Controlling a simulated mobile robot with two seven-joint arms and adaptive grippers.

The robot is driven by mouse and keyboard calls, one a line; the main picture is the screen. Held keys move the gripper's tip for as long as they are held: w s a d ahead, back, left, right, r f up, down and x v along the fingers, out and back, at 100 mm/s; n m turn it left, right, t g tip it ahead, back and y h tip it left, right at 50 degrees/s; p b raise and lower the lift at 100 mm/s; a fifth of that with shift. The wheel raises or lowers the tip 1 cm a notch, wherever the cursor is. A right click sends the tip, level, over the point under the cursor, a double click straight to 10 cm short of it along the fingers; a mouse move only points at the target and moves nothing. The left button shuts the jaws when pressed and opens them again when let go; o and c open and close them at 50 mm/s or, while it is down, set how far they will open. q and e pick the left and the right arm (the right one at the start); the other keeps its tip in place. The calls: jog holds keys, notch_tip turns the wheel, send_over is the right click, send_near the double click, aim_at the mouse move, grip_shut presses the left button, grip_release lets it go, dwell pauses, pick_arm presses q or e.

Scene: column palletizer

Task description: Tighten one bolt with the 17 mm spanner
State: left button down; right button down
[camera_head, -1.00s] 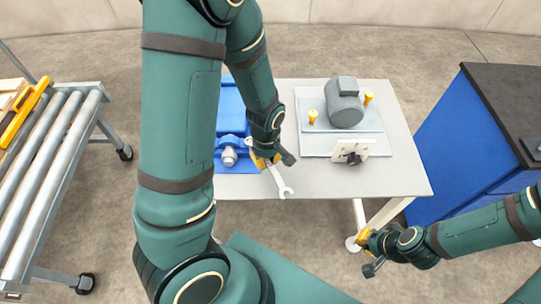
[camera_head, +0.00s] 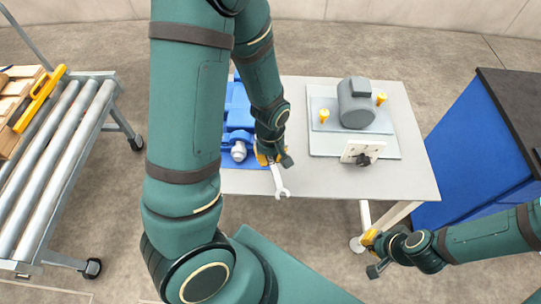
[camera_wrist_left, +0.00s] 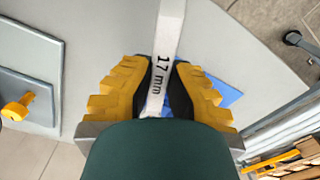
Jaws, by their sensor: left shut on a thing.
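My left gripper (camera_head: 270,158) is shut on the spanner (camera_head: 280,186) above the front edge of the table, beside the blue tray. The spanner is silver; its open jaw points toward the table's front edge. In the left wrist view, "17 mm" is readable on its shank (camera_wrist_left: 168,50), between the yellow fingers of the left gripper (camera_wrist_left: 160,85). A grey motor (camera_head: 356,110) sits on a grey plate (camera_head: 325,143) with yellow-headed bolts (camera_head: 324,116) beside it. One yellow head (camera_wrist_left: 17,110) also shows in the left wrist view. My right gripper (camera_head: 372,255) hangs low, apart from the table.
A pale table (camera_head: 420,182) carries the plate and a blue tray (camera_head: 232,110) with a fitting (camera_head: 238,152). A small white panel with a black knob (camera_head: 362,154) stands at the plate's front. A roller conveyor (camera_head: 70,130) is at left, a blue cabinet (camera_head: 470,150) at right.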

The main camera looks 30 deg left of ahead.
pick_arm(q)
jog(key=shift+r+p, duration=1.1)
jog(key=shift+r, duration=0.3)
notch_tip(320, 180, up, 5)
jog(key=p, duration=0.4)
jog(key=shift+p, duration=0.35)
